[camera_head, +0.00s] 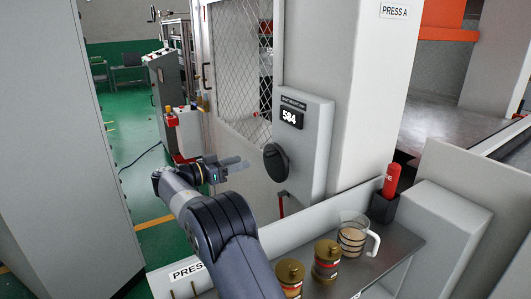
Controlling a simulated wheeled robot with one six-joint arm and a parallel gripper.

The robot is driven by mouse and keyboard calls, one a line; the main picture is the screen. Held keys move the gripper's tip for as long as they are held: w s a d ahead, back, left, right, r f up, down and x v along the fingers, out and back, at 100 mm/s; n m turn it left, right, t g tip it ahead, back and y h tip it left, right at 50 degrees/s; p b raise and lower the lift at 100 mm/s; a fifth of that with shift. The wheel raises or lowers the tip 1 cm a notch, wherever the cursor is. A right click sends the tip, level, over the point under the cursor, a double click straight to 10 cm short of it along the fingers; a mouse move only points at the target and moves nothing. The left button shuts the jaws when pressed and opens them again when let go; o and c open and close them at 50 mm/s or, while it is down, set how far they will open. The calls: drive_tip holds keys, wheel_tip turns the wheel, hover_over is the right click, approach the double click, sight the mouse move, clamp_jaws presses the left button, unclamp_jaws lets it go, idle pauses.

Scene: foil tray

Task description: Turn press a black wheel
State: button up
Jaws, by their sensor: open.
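The black wheel (276,163) sits on the side of a grey control box fixed to the press column labelled "PRESS A". A small display (290,117) above it reads 584, though the digits are small. My gripper (243,163) is left of the wheel, its fingers pointing right toward it. The gripper is open and empty, and it appears apart from the wheel by a short gap. My arm reaches up from the bottom of the view.
A metal shelf (398,246) at the lower right holds two brass-lidded jars (327,262), a glass jug (352,236) and a red-handled item (391,181) in a black holder. A mesh guard (240,62) stands behind my gripper. A tall grey panel (55,140) is at the left.

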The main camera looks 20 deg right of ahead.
sight(265, 154)
drive_tip(key=p+x, duration=0.1)
drive_tip(key=x, duration=0.2)
drive_tip(key=p+x, duration=0.1)
drive_tip(key=x, duration=0.2)
drive_tip(key=p+x, duration=0.1)
drive_tip(key=x, duration=0.2)
drive_tip(key=shift+d+r+p, duration=0.3)
drive_tip(key=shift+d+p, duration=0.05)
drive_tip(key=shift+d, duration=0.05)
drive_tip(key=shift+w+d+f, duration=0.1)
drive_tip(key=shift+d+f, duration=0.05)
drive_tip(key=shift+d, duration=0.3)
clamp_jaws()
